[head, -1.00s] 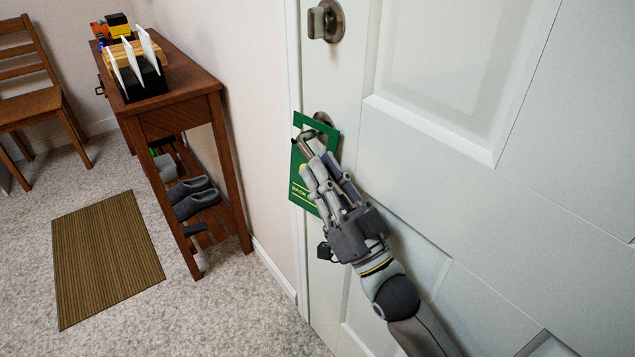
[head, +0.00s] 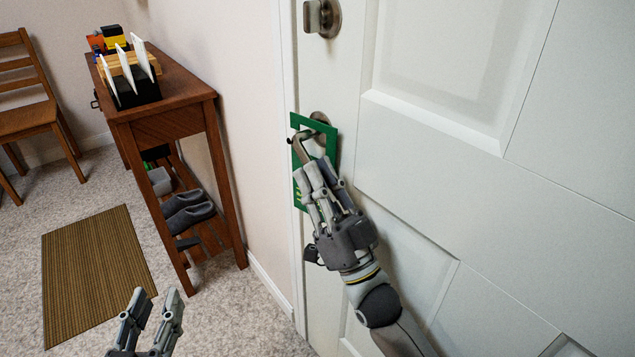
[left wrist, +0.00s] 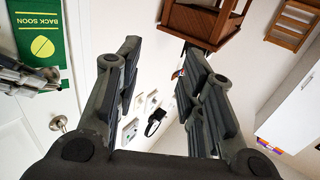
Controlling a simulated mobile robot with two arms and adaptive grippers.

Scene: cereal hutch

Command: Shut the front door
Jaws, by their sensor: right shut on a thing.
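The white panelled front door (head: 450,130) fills the right of the head view. Its left edge lies close along the white frame; I cannot tell whether it is fully shut. A metal lever handle (head: 303,137) sticks out to the left. A green door hanger (head: 330,140) hangs around it; it also shows in the left wrist view (left wrist: 45,30). My right gripper (head: 320,178) is shut on the hanger just below the lever, its fingers covering part of it. My left gripper (head: 155,305) is open and empty, low and left, apart from the door; its fingers (left wrist: 162,50) spread in the left wrist view.
A deadbolt knob (head: 322,17) is above the lever. A brown console table (head: 185,85) with a letter holder (head: 135,92) stands by the wall, dark shoes (head: 190,215) on its lower shelf. A striped mat (head: 95,275) and a chair (head: 25,115) are at left.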

